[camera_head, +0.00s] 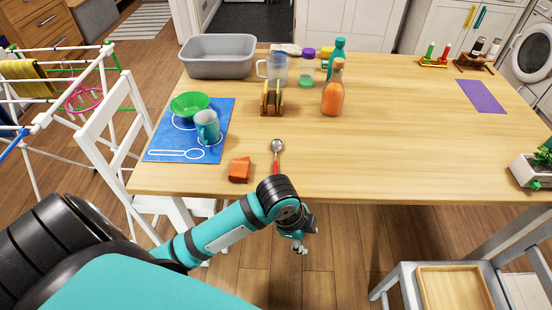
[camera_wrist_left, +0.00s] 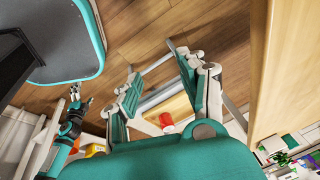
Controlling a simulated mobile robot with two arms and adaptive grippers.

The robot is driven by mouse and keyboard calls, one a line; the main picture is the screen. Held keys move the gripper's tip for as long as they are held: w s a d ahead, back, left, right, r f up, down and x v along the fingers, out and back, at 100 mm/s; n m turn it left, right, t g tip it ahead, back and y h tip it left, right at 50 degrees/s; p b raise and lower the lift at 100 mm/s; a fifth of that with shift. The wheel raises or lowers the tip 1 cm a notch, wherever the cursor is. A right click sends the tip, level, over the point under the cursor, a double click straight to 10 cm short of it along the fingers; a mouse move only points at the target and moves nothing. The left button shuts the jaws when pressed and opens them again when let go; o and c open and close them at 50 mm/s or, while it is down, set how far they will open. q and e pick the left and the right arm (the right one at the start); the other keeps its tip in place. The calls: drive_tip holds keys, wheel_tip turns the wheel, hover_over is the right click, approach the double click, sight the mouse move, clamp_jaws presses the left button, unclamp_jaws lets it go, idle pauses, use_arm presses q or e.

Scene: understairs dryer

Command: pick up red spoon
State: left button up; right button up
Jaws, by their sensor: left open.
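The red spoon (camera_head: 277,153) lies on the wooden table near its front edge, with its metal bowl pointing away from me and its red handle toward me. My left arm hides the handle's near end in the head view. My left gripper (camera_head: 300,246) is beyond the front edge, nearer to me than the spoon and a little to its right, apart from it. In the left wrist view the left gripper (camera_wrist_left: 153,68) is open and empty, with the floor and a chair behind it. I cannot make out the spoon there. My right gripper (camera_wrist_left: 75,91) shows small at the left; its jaws are unclear.
An orange-brown block (camera_head: 239,169) lies left of the spoon. A blue placemat (camera_head: 160,142) holds a green bowl (camera_head: 189,105) and mug (camera_head: 207,127). A wooden holder (camera_head: 271,99) and orange bottle (camera_head: 333,92) stand behind. The table's middle right is clear. A chair (camera_head: 405,290) stands at the front right.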

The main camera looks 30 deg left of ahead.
use_arm(q)
drive_tip(key=w+a+r+m+g+y, duration=0.1)
drive_tip(key=w+a+r+m, duration=0.6)
drive_tip(key=a+r+m, duration=0.15)
drive_tip(key=w+a+r+m+g+y, duration=0.1)
drive_tip(key=w+a+r+m+g, duration=0.1)
drive_tip(key=w+a+r+m, duration=0.65)
drive_tip(key=n, duration=0.2)
hover_over(275, 168)
drive_tip(key=f, duration=1)
drive_tip(key=shift+a+f, duration=0.1)
drive_tip(key=shift+a, duration=0.1)
drive_tip(key=shift+d+f, duration=0.15)
drive_tip(key=shift+f, duration=1.2)
drive_tip(key=shift+d+f, duration=0.1)
drive_tip(key=shift+f, duration=1.25)
drive_tip(key=shift+c, duration=0.4)
clamp_jaws()
